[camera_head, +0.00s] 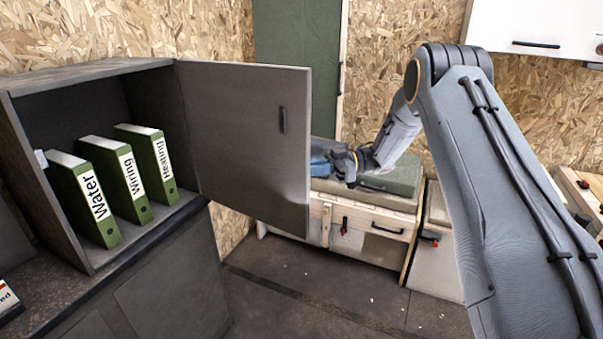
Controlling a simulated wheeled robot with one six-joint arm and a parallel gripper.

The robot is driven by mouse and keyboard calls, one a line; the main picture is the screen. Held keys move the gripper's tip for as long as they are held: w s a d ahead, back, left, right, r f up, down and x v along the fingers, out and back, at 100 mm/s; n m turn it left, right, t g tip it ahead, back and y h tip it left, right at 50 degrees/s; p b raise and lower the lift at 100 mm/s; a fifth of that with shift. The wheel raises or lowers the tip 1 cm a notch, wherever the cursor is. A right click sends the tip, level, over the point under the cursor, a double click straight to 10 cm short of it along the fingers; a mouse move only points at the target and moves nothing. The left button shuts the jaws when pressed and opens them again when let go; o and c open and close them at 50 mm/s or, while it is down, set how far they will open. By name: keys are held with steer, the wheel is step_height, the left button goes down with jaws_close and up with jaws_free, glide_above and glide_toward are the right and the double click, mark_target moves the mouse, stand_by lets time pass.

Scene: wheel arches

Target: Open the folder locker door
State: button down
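The folder locker (100,68) stands at the left, with several green folders (141,180) inside, labelled Water, Wiring and Heating. Its grey door (238,125) is hinged on the right side of the opening and stands swung wide open. A small dark handle (282,119) sits near the door's free edge. My gripper (338,165) is to the right of the door's free edge, apart from the handle in the picture. Its fingers are small and dark here, so I cannot tell whether they are open or shut. The locker's interior is in plain view.
A bench (362,200) with a green cushion and drawers stands behind my gripper. A white cabinet (537,28) hangs at the upper right. Dark lower cabinets (175,285) are below the locker. The floor (320,295) in front is mostly clear.

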steer(key=shift+a, duration=0.25)
steer(key=c, duration=1.8)
jaws_free()
steer(key=shift+a, duration=0.15)
steer(key=shift+f, duration=0.1)
steer(key=shift+d, duration=0.35)
steer(key=b+v, duration=0.2)
steer(key=v, duration=0.5)
steer(key=shift+d, duration=0.4)
steer(key=shift+w, duration=0.2)
